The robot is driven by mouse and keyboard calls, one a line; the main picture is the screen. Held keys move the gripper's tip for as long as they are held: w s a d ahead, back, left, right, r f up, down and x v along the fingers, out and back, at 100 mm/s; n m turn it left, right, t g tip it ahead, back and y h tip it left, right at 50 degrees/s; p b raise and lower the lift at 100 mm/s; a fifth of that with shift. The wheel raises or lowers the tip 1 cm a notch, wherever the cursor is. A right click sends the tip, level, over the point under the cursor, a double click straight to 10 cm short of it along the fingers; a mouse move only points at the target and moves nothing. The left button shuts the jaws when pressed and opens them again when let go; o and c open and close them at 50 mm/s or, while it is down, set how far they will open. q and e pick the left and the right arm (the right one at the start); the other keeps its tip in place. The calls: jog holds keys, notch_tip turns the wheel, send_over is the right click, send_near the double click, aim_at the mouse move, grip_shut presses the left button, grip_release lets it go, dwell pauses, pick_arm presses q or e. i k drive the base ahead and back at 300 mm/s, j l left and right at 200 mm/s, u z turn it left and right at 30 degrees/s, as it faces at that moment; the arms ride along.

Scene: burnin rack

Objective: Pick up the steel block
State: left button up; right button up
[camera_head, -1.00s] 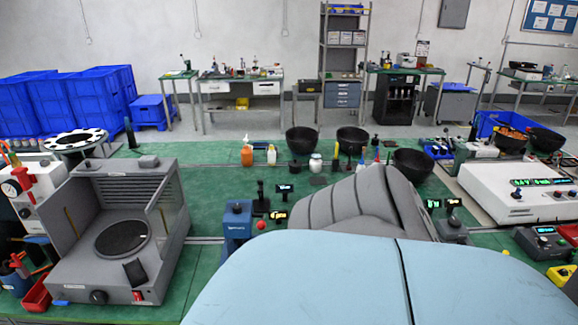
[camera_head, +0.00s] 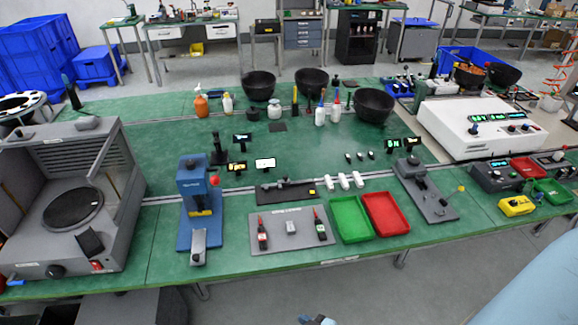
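A small grey metal block (camera_head: 291,228), which looks like the steel block, sits on a flat grey mat (camera_head: 275,241) near the front edge of the green bench. It lies between a red-and-black tool (camera_head: 262,233) on its left and a similar tool (camera_head: 320,224) on its right. Nothing holds it and it is fully visible. Neither gripper can be made out. A light blue part of my own body fills the bottom right corner. A small dark and blue part shows at the bottom edge, too cut off to identify.
A blue press (camera_head: 190,212) stands left of the mat. A green tray (camera_head: 350,219) and a red tray (camera_head: 385,213) lie just right of it. Behind it are a dark fixture (camera_head: 285,190) and white cylinders (camera_head: 344,181). A grey enclosure (camera_head: 70,200) stands far left.

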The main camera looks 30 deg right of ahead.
aim_at(290, 225)
jog(key=z, duration=1.05)
